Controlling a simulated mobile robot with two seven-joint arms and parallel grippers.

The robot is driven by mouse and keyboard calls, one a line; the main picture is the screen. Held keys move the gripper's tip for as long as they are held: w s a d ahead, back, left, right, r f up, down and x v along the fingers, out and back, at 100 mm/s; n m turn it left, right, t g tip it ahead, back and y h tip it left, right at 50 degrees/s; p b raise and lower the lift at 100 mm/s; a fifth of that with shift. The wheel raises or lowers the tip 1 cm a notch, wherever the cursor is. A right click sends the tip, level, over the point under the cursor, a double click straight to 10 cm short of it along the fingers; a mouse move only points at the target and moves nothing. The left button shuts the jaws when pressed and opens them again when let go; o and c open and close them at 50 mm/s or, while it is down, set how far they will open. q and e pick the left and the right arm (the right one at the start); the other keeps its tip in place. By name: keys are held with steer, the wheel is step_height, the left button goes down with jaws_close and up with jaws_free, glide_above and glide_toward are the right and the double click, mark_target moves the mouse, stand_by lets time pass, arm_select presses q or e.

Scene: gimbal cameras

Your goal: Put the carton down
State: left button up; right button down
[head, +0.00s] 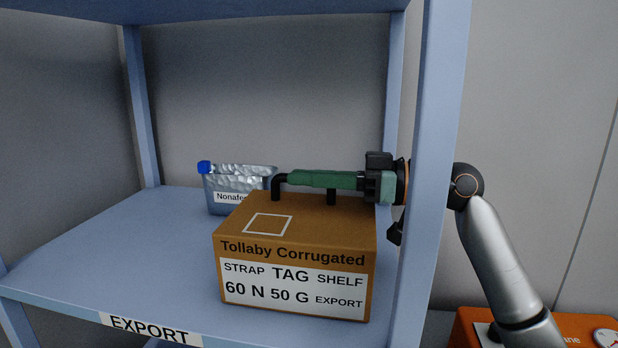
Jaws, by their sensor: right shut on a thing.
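The brown carton (295,230) is upright over the blue shelf board (100,260), in its right part. Its front reads "Tollaby Corrugated" and has a white label. A black handle (278,187) stands on its top. My right gripper (303,178) reaches in from the right with its green fingers lying along the handle, shut on it. The fingers hide most of the handle bar. I cannot tell whether the carton's underside touches the board. My left gripper is not in view.
A silvery container (237,183) with a blue cap stands behind the carton, partly hidden. A blue rack post (433,170) rises close to the right. The board's left side is clear. The front edge has an "EXPORT" label (150,329). An orange object (580,328) shows at lower right.

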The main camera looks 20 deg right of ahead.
steer(key=c, duration=0.8)
jaws_free()
steer(key=shift+c, duration=0.2)
steer(key=shift+s+d+f, duration=0.1)
steer(key=shift+s+d, duration=0.1)
steer(key=shift+d, duration=0.15)
steer(key=b+v, duration=0.3)
steer(key=v, duration=0.8)
steer(key=shift+b, duration=0.3)
steer(key=shift+s, duration=0.1)
